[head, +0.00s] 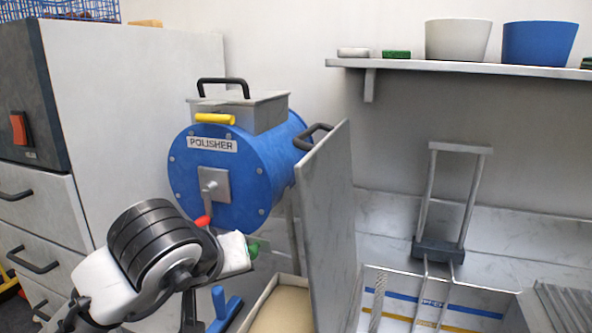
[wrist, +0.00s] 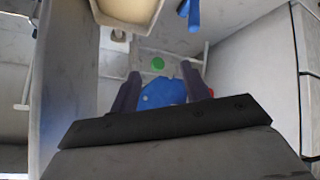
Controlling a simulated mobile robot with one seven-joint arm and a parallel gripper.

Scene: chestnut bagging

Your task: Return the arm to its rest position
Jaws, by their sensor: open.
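My arm (head: 155,250) reaches in from the lower left of the head view, bent, with its black ringed joint in front of the grey cabinet. The fingers of my gripper do not show clearly there. In the wrist view my gripper (wrist: 162,88) has its two dark fingers apart, with nothing held between them. Beyond the fingers is a blue surface, likely the polisher, with a bit of red beside it. A green disc (wrist: 158,63) shows just past the fingertips. The blue polisher (head: 262,160) stands behind the arm, with a red-tipped lever (head: 202,221) close to it.
A grey upright panel (head: 328,210) stands right of the polisher. A tan-bottomed tray (head: 285,308) and a blue object (head: 226,308) lie low in front. The grey cabinet (head: 150,110) is at left. A shelf (head: 460,67) with two bowls hangs at upper right, above a metal-handled frame (head: 438,250).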

